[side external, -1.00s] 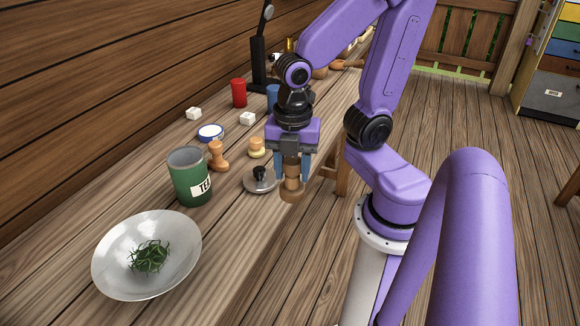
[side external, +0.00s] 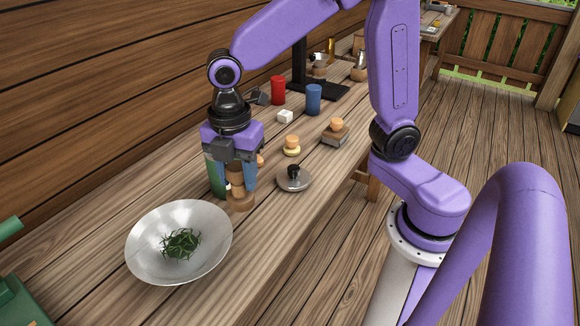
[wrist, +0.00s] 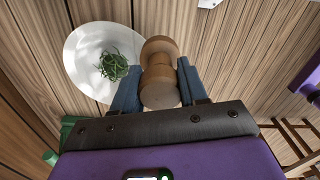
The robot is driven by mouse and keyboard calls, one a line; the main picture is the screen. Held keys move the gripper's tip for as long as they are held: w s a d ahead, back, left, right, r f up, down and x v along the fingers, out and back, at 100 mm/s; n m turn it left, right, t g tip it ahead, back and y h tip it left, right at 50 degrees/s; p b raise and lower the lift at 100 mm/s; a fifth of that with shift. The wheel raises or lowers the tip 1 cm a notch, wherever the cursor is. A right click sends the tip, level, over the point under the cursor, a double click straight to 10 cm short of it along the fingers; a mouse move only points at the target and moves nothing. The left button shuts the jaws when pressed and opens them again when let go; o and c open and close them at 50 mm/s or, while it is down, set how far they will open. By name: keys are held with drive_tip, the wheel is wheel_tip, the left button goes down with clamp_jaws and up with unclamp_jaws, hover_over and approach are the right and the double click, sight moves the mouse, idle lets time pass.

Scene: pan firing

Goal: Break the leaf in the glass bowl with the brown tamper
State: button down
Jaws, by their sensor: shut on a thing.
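My gripper (side external: 236,182) is shut on the brown tamper (side external: 240,201), which hangs upright just behind and to the right of the glass bowl's far rim. In the wrist view the tamper (wrist: 160,72) sits between the two blue fingers. The wide, pale glass bowl (side external: 207,262) stands on the table and also fills the upper left of the wrist view (wrist: 82,52). A tangle of green leaf strips (side external: 180,243) lies in the bowl, with nothing touching it; it also shows in the wrist view (wrist: 113,66).
A green tin (side external: 214,175) stands behind my gripper, mostly hidden. A lid with a black knob (side external: 294,179) lies to the right. A small yellow-and-wood stamp (side external: 292,150), a red cup (side external: 278,91) and a blue cup (side external: 313,101) stand farther back. Table right of the bowl is clear.

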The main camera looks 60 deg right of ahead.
drive_tip(key=w+a+f, duration=0.3)
drive_tip(key=w+a, duration=0.7)
drive_tip(key=a, duration=0.1)
drive_tip(key=shift+w+a, duration=0.2)
drive_tip(key=shift+w, duration=0.15)
drive_tip(key=shift+f, duration=1.45)
drive_tip(key=shift+f, duration=0.35)
